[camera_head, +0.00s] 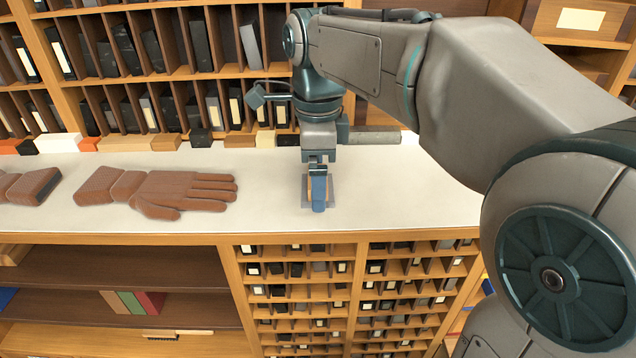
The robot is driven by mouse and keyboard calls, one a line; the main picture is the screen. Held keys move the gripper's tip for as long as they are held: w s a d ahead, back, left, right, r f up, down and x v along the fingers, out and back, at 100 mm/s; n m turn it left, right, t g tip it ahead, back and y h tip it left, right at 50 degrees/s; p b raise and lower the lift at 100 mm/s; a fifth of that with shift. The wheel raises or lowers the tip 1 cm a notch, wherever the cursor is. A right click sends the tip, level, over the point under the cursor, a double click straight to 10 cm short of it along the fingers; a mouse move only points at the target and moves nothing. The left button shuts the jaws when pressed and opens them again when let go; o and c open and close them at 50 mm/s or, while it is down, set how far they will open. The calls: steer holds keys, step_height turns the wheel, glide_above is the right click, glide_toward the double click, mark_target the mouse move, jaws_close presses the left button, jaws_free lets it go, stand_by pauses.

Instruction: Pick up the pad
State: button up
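My gripper (319,193) points down at the white countertop (410,200), to the right of the brown gloves. A blue finger hides much of what is below it. A small flat grey-blue piece with tan edges, perhaps the pad (331,195), shows around the finger at the counter surface. I cannot tell whether my gripper touches it or has closed on it.
A brown glove (165,190) lies left of my gripper, and part of another (30,184) is at the left edge. A grey bar (376,136) lies behind at right. Small blocks (120,143) line the back below shelves. The counter's right side is clear.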

steer(key=shift+f, duration=0.6)
steer(key=c, duration=1.1)
steer(key=shift+r, duration=0.15)
steer(key=shift+r, duration=0.6)
step_height(320, 180, up, 3)
steer(key=shift+w+f, duration=0.1)
steer(key=shift+f, duration=0.1)
steer(key=d+r, duration=0.2)
steer(key=d, duration=0.2)
steer(key=d+r, duration=0.2)
steer(key=d, duration=0.1)
steer(key=d+r+b, duration=0.1)
steer(key=d+r, duration=0.2)
steer(key=d, duration=0.1)
steer(key=shift+w+d, duration=0.3)
steer(key=shift+w, duration=0.1)
